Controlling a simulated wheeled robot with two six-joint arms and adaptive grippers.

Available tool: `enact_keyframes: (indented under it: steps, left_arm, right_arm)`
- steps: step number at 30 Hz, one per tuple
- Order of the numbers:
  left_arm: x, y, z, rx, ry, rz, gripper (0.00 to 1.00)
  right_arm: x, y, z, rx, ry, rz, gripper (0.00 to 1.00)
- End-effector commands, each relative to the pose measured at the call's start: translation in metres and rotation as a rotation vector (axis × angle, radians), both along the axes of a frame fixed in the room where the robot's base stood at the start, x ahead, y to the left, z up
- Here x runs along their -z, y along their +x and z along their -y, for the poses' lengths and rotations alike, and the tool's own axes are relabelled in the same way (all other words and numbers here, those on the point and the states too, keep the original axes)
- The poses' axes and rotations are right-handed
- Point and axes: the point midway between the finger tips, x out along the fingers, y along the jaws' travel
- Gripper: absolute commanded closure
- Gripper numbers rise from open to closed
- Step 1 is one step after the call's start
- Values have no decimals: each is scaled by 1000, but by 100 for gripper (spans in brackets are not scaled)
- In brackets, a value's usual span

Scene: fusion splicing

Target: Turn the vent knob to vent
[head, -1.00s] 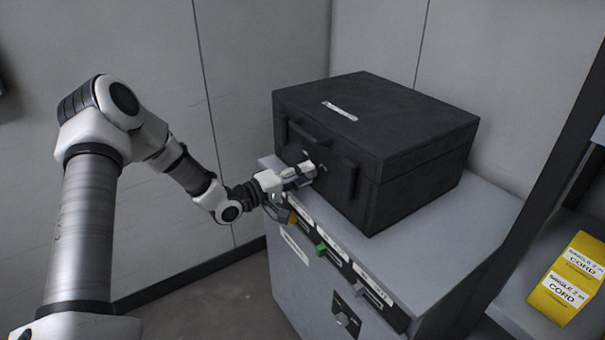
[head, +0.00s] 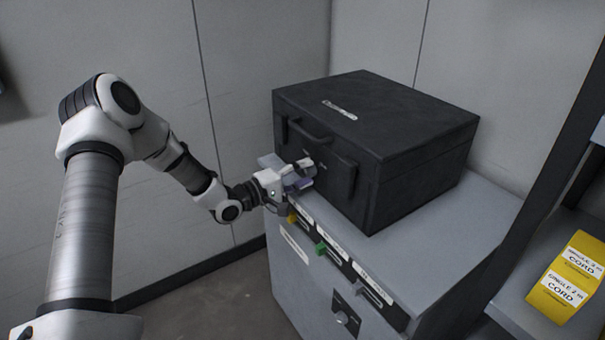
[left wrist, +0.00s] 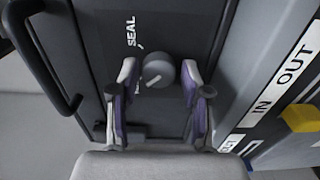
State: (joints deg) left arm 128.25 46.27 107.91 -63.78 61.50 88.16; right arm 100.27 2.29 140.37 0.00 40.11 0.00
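The round grey vent knob (left wrist: 158,70) sits on the front face of the black box (head: 400,130), with the printed word SEAL above it to the left in the left wrist view. A pale mark shows on the knob's lower left part. My left gripper (left wrist: 158,82) is open, one purple-padded finger on each side of the knob with a small gap to it. In the head view my left gripper (head: 306,174) is at the box front and mostly hides the knob. Any vent label is hidden or unreadable. My right gripper is not in view.
The box has a dark bar handle (head: 310,133) and stands on a grey cabinet (head: 440,245). Below are labelled slots with yellow and green tabs (head: 320,248) and a small dial (head: 342,318). A yellow cord box (head: 568,285) lies on a shelf at right.

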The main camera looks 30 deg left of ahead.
Motion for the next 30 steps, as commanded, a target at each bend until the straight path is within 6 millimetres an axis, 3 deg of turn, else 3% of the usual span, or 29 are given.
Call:
enact_keyframes:
  steps: [11,21,30]
  left_arm:
    - [-1,-2,-2,-3,-1,2,38]
    - [-2,-49,-22,-5,-8,5,38]
    - [0,-69,-28,0,-1,2,38]
  right_arm:
    - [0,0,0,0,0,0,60]
    - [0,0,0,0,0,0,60]
    - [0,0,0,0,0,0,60]
